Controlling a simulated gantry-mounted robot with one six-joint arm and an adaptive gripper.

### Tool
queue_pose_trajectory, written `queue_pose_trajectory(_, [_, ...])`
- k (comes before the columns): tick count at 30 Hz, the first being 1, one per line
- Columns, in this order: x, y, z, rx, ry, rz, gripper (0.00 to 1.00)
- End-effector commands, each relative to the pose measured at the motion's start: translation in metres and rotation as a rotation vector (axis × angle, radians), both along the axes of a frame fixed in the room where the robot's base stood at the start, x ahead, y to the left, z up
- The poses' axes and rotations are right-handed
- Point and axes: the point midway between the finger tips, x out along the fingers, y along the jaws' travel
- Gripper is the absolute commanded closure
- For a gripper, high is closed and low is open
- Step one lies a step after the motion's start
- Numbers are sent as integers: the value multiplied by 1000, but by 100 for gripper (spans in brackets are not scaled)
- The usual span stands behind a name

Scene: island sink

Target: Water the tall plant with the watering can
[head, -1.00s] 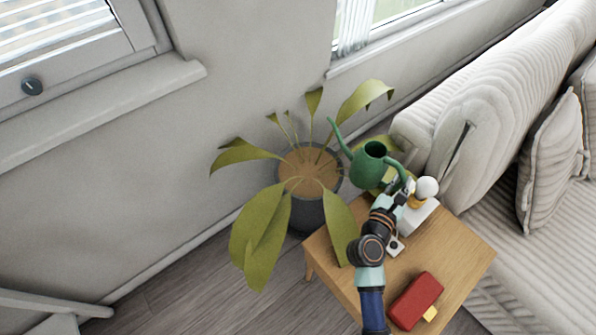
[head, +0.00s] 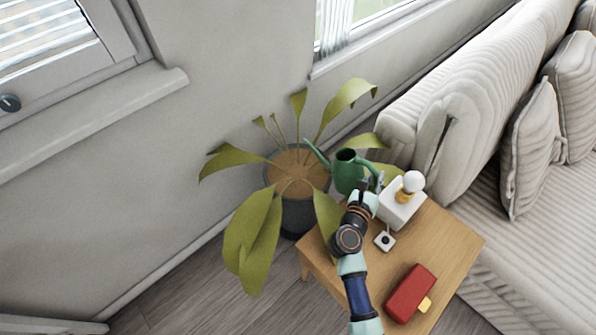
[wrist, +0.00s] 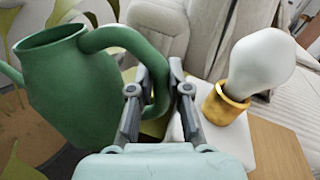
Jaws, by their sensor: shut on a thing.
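My gripper (head: 368,185) is shut on the can's handle; the wrist view shows the handle between the fingers (wrist: 158,95) and the can body (wrist: 70,90) to the left. The can looks about upright, and no water shows. The tall plant (head: 250,235) has broad green leaves and stands in a dark grey pot (head: 300,214) with brown soil (head: 292,170) on the floor.
The wooden table (head: 440,250) holds a white box lamp with a bulb (head: 413,181) close right of my gripper, a small white square item (head: 384,240) and a red box (head: 410,293). A striped sofa (head: 470,100) stands right; a wall is behind the plant.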

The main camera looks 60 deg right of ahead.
Motion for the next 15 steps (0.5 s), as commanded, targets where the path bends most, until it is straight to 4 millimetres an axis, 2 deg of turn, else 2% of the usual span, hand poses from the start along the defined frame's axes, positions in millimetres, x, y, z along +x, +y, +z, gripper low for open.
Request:
queue_pose_trajectory(3, [5,-1,-6,7,37,0,100])
queue_pose_trajectory(6, [10,-2,1,12,60,0,100])
queue_pose_trajectory(15, [17,-4,2,23,108,0,100])
